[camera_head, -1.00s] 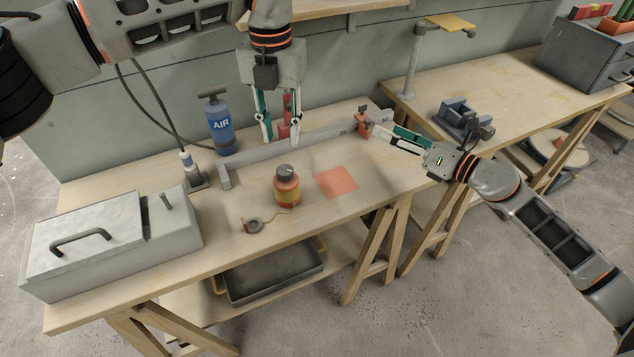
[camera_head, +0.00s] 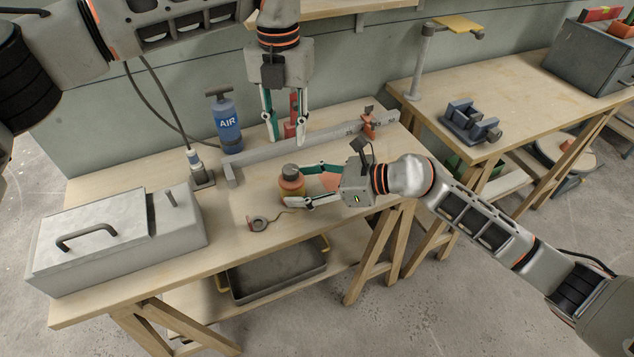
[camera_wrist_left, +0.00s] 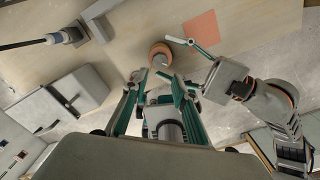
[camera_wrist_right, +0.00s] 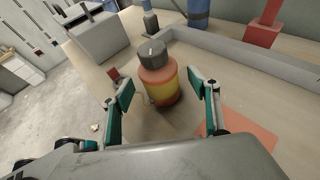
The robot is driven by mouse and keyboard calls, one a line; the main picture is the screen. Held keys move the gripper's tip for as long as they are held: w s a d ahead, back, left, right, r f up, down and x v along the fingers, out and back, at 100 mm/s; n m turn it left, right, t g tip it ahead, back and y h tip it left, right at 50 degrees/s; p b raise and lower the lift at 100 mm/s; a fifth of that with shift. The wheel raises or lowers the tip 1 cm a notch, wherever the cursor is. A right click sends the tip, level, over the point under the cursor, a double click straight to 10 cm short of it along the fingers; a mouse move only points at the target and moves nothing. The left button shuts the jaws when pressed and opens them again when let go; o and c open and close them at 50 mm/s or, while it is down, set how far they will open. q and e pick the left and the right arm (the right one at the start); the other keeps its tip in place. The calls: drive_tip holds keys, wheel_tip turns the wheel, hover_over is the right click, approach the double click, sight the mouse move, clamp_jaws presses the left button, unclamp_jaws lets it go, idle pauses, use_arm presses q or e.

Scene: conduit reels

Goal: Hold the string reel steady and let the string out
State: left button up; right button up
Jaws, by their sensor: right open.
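The string reel (camera_head: 291,184) looks like an orange and yellow drum with a dark grey knob on top. It stands upright on the bench, and a thin string runs from it to a small grey ring-like piece (camera_head: 258,223) with a red tab. My right gripper (camera_head: 297,186) is open, with its fingers reaching toward the reel from the right. In the right wrist view the reel (camera_wrist_right: 160,86) shows between and beyond the spread fingers; I cannot tell whether they touch it. My left gripper (camera_head: 286,140) is open and empty, pointing down above the bench behind the reel.
A grey conduit bar (camera_head: 300,142) lies behind the reel. A blue AIR pump (camera_head: 226,123) stands at the back. A grey lidded box (camera_head: 115,235) fills the bench's left end. An orange square (camera_head: 331,181) is partly hidden by my right gripper.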

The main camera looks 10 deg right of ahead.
sight(290, 168)
drive_tip(key=shift+x, duration=1.45)
drive_tip(key=c, duration=1.4)
use_arm(q)
drive_tip(key=o, duration=0.4)
wheel_tip(290, 168, down, 10)
drive_tip(key=m, duration=2.6)
drive_tip(key=shift+r, duration=0.1)
